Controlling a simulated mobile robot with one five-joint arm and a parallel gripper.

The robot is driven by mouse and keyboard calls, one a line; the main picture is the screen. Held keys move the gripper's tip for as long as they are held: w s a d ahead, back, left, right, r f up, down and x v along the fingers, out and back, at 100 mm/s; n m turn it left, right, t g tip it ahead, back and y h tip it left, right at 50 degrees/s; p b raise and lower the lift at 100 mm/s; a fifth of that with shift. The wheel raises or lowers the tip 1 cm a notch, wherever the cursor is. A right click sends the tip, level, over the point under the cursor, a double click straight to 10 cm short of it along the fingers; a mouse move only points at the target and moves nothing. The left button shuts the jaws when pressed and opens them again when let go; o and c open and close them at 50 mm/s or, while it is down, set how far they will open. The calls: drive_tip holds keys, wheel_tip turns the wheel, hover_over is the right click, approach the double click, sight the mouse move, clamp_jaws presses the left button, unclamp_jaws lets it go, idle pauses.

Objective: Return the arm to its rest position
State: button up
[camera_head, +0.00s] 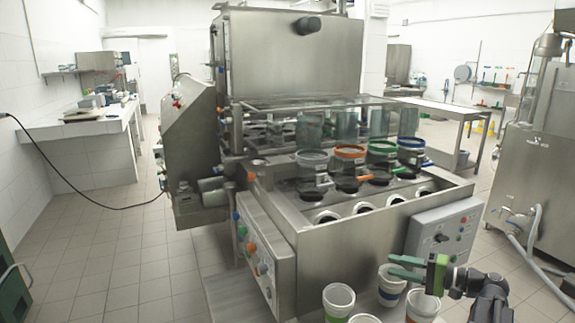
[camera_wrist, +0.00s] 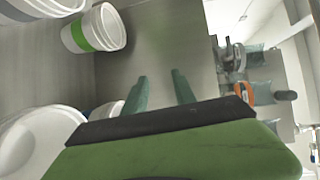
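My gripper (camera_head: 405,267) is at the lower right of the head view, with two green fingers pointing left. It is in front of the filling machine and above the white cups. In the wrist view my gripper (camera_wrist: 160,88) shows its two fingers apart with nothing between them. Another white cup (camera_wrist: 40,140) fills the lower left there.
The steel filling machine (camera_head: 340,255) stands directly behind my gripper. Several white cups, such as one with a green band (camera_head: 338,300), stand at its front. A steel cabinet (camera_head: 535,185) is at the right. The tiled floor (camera_head: 120,255) at the left is clear.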

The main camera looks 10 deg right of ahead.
drive_tip(key=w+a+r+n+g+p, duration=0.15)
drive_tip(key=a+p, duration=0.25)
drive_tip(key=a, duration=0.4)
drive_tip(key=w+a+r+n+g+p, duration=0.1)
drive_tip(key=a+r+g+p, duration=0.15)
drive_tip(key=a, duration=0.55)
drive_tip(key=w+a+r+n+g+p, duration=0.1)
drive_tip(key=a+r+n+g+p, duration=0.15)
drive_tip(key=a+p, duration=0.4)
drive_tip(key=s+a+n+g+h+p, duration=0.2)
drive_tip(key=s+a+g+h+p, duration=0.15)
drive_tip(key=a, duration=0.35)
drive_tip(key=s+a+n+g+h+p, duration=0.1)
drive_tip(key=s+a+g+h+p, duration=0.15)
drive_tip(key=a+p, duration=0.35)
drive_tip(key=d+f+h, duration=0.2)
drive_tip(key=d+h, duration=0.1)
drive_tip(key=d, duration=0.1)
drive_tip(key=s+d+f+t+h+b, duration=0.1)
drive_tip(key=d+f+h, duration=0.1)
drive_tip(key=d, duration=0.3)
drive_tip(key=shift+n+h, duration=0.3)
drive_tip(key=shift+h, duration=0.3)
drive_tip(key=shift+s, duration=0.1)
